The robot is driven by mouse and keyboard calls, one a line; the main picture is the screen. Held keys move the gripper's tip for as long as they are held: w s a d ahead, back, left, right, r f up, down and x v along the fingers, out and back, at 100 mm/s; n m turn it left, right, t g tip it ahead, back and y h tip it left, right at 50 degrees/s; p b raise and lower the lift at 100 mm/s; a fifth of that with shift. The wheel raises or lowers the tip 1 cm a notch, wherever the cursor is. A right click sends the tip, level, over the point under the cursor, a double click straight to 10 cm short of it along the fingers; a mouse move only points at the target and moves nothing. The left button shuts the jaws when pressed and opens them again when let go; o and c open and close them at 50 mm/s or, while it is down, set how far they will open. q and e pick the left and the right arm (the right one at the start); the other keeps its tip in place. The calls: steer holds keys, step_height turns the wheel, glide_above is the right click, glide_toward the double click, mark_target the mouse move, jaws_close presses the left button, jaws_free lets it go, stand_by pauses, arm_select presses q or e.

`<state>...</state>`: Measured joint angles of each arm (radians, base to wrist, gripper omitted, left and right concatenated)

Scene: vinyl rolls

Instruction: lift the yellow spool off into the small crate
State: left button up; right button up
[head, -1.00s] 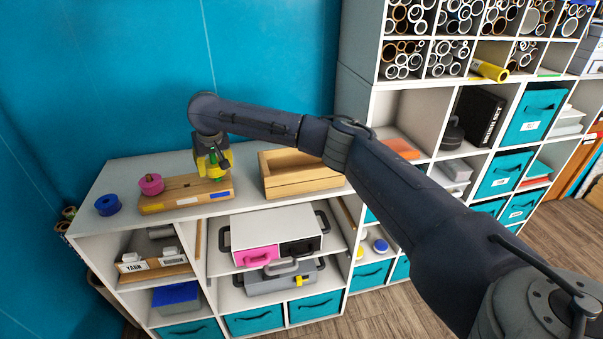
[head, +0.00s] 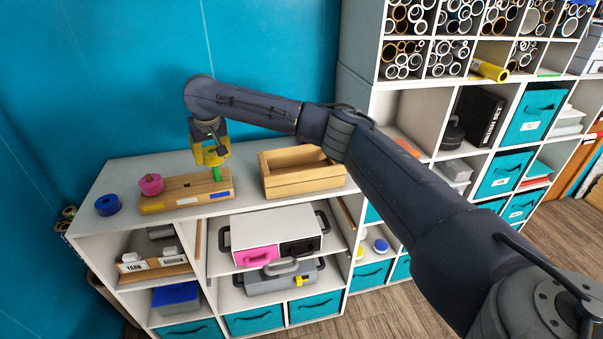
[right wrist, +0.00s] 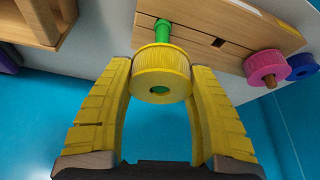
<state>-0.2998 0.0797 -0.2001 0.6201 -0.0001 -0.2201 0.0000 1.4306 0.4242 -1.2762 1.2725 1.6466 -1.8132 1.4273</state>
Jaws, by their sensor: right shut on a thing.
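My right gripper (head: 212,162) has yellow fingers and is above the right end of a wooden peg board (head: 187,204). It is shut on the yellow spool (right wrist: 160,68), which sits between the fingertips in the right wrist view. The green peg (head: 217,174) stands on the board below the spool. My left gripper is not in view.
A pink spool (head: 151,184) sits on the board's left end. A blue spool (head: 108,205) lies on the white shelf top farther left. A teal wall (head: 130,80) rises close behind. A tall shelf unit (head: 355,95) stands right of the crate.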

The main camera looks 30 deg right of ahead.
mark_target(210, 147)
steer(key=shift+r, duration=3.05)
